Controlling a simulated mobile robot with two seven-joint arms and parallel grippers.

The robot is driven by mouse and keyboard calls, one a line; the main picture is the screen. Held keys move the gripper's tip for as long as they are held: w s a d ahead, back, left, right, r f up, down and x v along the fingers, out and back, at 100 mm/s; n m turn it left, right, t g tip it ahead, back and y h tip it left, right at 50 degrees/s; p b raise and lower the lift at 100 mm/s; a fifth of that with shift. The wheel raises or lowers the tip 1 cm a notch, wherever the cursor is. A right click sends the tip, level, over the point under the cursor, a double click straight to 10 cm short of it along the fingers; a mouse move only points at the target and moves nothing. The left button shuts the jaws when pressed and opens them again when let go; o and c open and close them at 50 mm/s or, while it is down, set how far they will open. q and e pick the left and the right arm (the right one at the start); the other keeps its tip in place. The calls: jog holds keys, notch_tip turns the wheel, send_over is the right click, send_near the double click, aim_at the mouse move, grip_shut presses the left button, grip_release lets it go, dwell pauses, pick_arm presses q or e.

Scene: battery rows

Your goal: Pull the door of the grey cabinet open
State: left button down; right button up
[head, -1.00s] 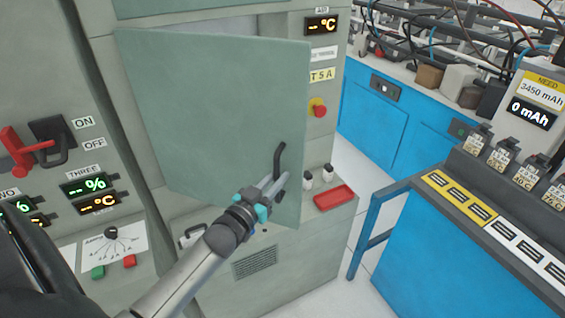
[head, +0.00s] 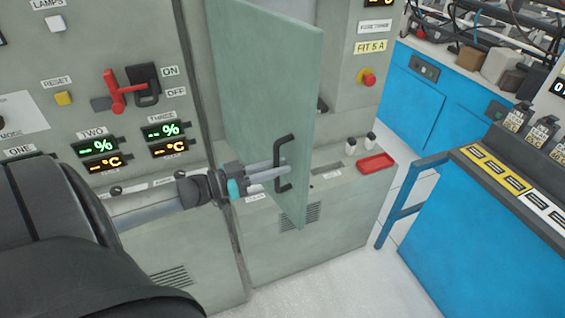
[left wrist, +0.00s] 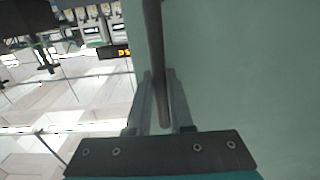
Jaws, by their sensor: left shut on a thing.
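The grey-green cabinet door (head: 265,95) stands swung well out from the grey cabinet (head: 345,220) in the head view, seen at a steep angle. Its black bar handle (head: 284,160) is on the door's outer face near the free edge. My left gripper (head: 283,170) reaches in from the left and is shut on the handle. In the left wrist view the dark handle bar (left wrist: 153,40) runs between the two fingers (left wrist: 160,110), with the door face (left wrist: 240,70) filling the right side. The cabinet's inside is mostly hidden behind the door. My right gripper is not in view.
A control panel with a red lever (head: 123,92) and digital displays stands left of the door. A red tray (head: 376,163) and two small bottles sit on the cabinet ledge at right. A blue bench (head: 480,230) stands further right, with clear floor between.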

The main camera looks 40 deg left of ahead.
pick_arm(q)
jog(key=shift+s, duration=0.15)
jog(key=c, duration=0.8)
grip_release()
jog(key=shift+a, duration=0.1)
jog(key=v, duration=1.5)
jog(key=shift+s+f, duration=0.1)
